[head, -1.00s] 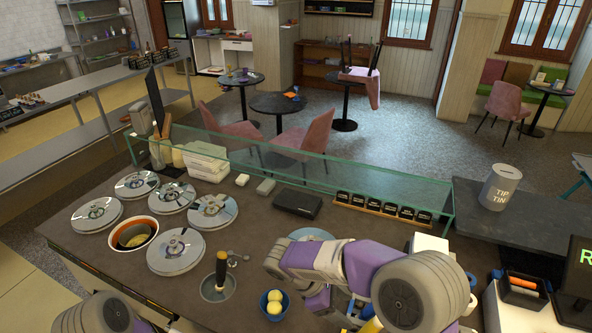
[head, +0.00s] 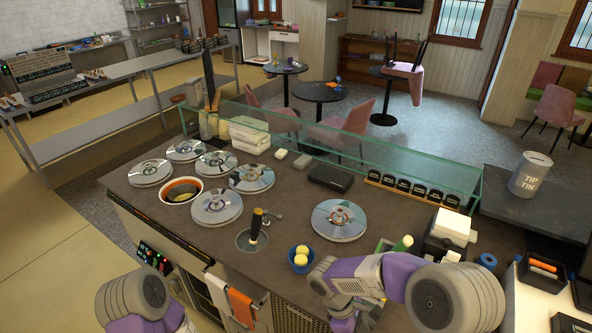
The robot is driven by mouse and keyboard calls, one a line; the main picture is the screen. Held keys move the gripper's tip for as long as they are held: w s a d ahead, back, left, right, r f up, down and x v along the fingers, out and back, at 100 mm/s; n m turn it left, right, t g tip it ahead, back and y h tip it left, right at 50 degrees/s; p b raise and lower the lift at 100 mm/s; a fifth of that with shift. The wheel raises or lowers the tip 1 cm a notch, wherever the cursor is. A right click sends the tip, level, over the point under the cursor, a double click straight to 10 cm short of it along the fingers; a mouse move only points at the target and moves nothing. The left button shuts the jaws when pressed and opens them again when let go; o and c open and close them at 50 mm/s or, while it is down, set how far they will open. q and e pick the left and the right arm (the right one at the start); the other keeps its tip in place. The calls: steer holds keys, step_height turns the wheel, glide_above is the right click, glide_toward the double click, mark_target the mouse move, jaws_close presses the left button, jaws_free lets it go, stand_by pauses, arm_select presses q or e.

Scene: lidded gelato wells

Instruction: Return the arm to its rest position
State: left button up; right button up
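My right arm (head: 395,278) comes in at the bottom right, its forearm bent over the counter's near edge. Its gripper is not visible; the arm runs out of the bottom of the head view. My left arm (head: 135,302) shows only as upper links at the bottom left, beside the counter front, and its gripper is out of view. Right beside the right forearm are a blue bowl (head: 298,266) with yellow scoops and a round metal lid (head: 339,222). The lid lies clear of the arm.
Several lidded wells (head: 217,206) and one uncovered well with an orange rim (head: 181,191) are on the counter's left. A scoop stands upright in a round well (head: 251,239). A glass guard (head: 340,150) runs along the back. A tip tin (head: 530,174) stands right.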

steer(key=s+a+f+m+t+y+b, duration=0.1)
steer(key=s+a+f+m+y+b, duration=0.1)
steer(key=f, duration=0.9)
steer(key=s+a+f+m+t+y+b, duration=0.1)
steer(key=s+f+m+y+b, duration=0.3)
steer(key=f+m+b, duration=0.3)
steer(key=s+a+f+m+t+y+b, duration=0.2)
steer(key=s+f+m+b, duration=0.3)
steer(key=f, duration=1.1)
steer(key=shift+a+f+m+y, duration=0.3)
steer(key=shift+m+y, duration=0.3)
steer(key=shift+m, duration=0.6)
